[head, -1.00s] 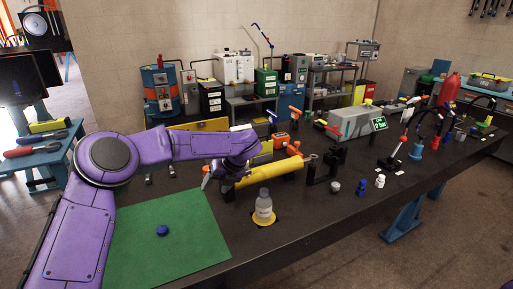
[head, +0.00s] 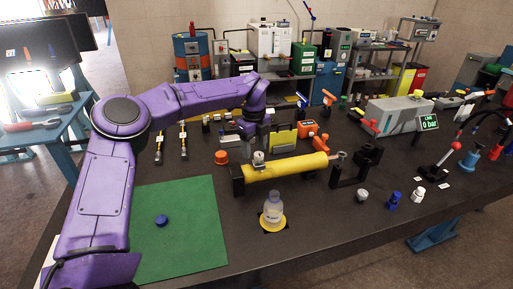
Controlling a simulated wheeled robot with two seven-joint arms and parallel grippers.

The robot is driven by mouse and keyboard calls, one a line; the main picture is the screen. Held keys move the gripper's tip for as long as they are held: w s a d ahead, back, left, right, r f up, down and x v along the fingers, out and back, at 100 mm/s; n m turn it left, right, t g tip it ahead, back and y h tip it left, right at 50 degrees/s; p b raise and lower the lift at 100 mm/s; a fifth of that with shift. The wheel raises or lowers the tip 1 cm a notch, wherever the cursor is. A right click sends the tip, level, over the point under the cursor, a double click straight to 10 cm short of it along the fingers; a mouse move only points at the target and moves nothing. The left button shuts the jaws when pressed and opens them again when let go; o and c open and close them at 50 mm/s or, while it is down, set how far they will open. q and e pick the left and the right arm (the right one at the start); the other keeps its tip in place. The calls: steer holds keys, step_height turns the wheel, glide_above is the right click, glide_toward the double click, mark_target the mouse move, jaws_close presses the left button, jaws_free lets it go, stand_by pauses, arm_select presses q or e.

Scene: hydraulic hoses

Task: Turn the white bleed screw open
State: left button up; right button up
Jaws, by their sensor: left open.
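A yellow cylinder (head: 290,168) lies in dark supports on the black bench. A small whitish-grey fitting (head: 259,158) stands on top near its left end; it looks like the white bleed screw, but its turn position is too small to tell. My left gripper (head: 256,140) hangs from the purple arm just above and behind this fitting, pointing down. It is open; whether its fingers touch the fitting I cannot tell. A clear bottle (head: 272,210) stands on a yellow ring in front of the cylinder. My right gripper is not in view.
A green mat (head: 190,240) with a blue cap (head: 161,221) lies at front left. An orange cap (head: 221,157) sits left of the cylinder. A grey box (head: 392,117) with a display (head: 429,122) reading 0 bar stands right. Small caps and hose fittings line the right side.

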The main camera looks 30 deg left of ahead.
mark_target(259, 153)
arm_select(q)
steer(key=shift+w+d+f, duration=0.1)
steer(key=shift+w+f, duration=0.3)
steer(key=shift+f, duration=0.25)
steer(key=shift+w+d+f, duration=0.1)
steer(key=shift+w+f, duration=0.25)
steer(key=shift+f, duration=0.25)
steer(key=shift+w+d+f, duration=0.1)
steer(key=shift+d, duration=0.05)
steer(key=shift+w+f, duration=0.15)
steer(key=shift+w, duration=0.1)
steer(key=shift+w+f, duration=0.2)
steer(key=shift+c, duration=0.5)
steer(key=shift+a, duration=0.25)
steer(key=c, duration=0.6)
steer(key=shift+s+r, duration=0.1)
steer(key=shift+r, duration=0.05)
steer(key=c, duration=0.3)
steer(key=shift+c, duration=0.2)
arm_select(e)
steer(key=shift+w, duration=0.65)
